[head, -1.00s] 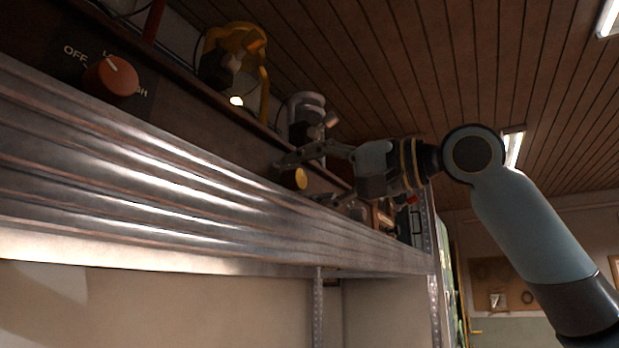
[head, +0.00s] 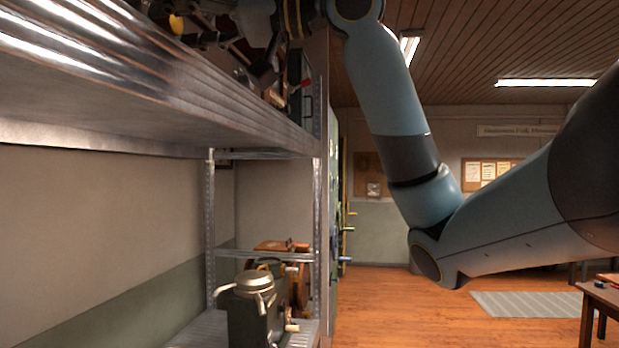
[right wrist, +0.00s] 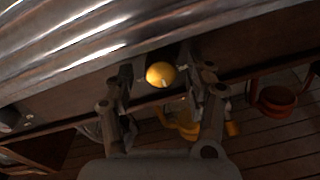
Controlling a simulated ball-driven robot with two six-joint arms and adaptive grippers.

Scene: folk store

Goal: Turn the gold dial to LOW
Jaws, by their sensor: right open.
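The gold dial (right wrist: 161,75) is a round yellow knob on a dark panel in the right wrist view. It lies between the two fingers of my right gripper (right wrist: 158,84), which is open around it. I cannot tell whether a finger touches it. In the head view the gold dial (head: 176,24) is small at the top left edge, beside my right gripper (head: 196,26), which is partly cut off by the frame. No LOW marking can be read by the dial. My left gripper is not in view.
A metal shelf edge (head: 120,75) runs just below the dial panel. A red ring-shaped thing (right wrist: 275,98) and a yellow thing (right wrist: 183,122) are near in the right wrist view. A green machine (head: 255,310) stands on a lower shelf. The wooden floor (head: 400,310) is open to the right.

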